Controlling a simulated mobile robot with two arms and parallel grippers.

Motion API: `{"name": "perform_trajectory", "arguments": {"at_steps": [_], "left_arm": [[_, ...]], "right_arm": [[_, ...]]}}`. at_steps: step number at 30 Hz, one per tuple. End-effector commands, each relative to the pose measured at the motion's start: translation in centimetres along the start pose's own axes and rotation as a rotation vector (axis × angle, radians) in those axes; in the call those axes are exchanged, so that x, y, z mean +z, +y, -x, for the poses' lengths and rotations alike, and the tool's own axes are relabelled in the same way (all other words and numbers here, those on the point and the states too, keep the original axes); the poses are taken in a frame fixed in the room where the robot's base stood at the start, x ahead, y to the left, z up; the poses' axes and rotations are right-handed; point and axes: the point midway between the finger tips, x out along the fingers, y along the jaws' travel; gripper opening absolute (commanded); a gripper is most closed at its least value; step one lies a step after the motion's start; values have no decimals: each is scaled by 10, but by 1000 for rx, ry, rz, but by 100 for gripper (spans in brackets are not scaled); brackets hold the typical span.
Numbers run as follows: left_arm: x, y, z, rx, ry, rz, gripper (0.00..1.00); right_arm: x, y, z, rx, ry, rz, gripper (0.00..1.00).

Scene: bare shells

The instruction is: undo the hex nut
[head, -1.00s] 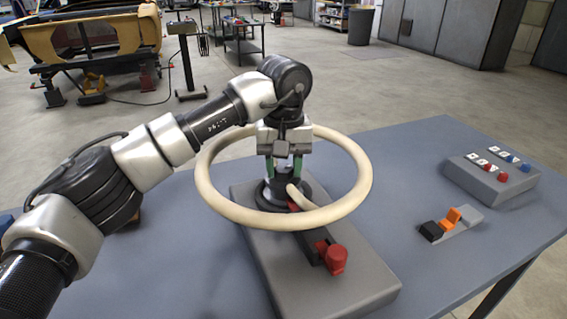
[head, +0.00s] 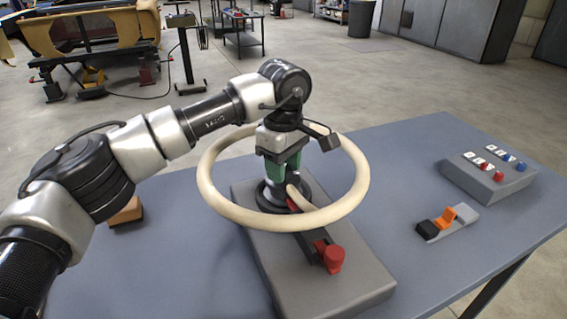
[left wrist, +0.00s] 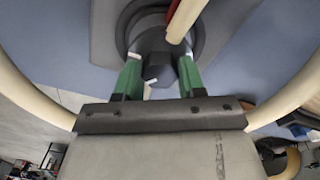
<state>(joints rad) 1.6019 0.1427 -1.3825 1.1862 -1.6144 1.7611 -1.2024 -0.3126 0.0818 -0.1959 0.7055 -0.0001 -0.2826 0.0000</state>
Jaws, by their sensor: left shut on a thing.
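The dark hex nut (left wrist: 157,62) shows in the left wrist view between the two green fingers of my left gripper (left wrist: 158,75). The fingers are shut on it from both sides. In the head view my left gripper (head: 276,175) points down inside a large cream ring (head: 232,212), over a round black base (head: 268,198) on a grey block (head: 330,285). The nut is hidden there by the gripper and arm. A cream spoke of the ring passes close beside the nut. My right gripper is not in view.
A red knob (head: 334,258) on a dark bar stands at the block's front. On the blue-grey table (head: 415,165), an orange and black rocker piece (head: 447,220) and a button box (head: 480,185) stand to the right. A brown block (head: 127,212) lies left, partly behind my arm.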

Motion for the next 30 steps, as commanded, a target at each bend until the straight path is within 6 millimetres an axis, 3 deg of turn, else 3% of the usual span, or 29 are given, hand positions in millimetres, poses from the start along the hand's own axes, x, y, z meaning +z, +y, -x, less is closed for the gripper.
{"name": "perform_trajectory", "arguments": {"at_steps": [12, 28, 29, 30], "left_arm": [[-1, 0, 1, 3, 2, 182, 16], [-1, 0, 1, 3, 2, 203, 16], [-1, 0, 1, 3, 2, 203, 43], [-1, 0, 1, 2, 2, 203, 49]], "right_arm": [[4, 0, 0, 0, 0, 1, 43], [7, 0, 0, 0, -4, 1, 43], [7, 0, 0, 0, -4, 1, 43], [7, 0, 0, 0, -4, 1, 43]]}}
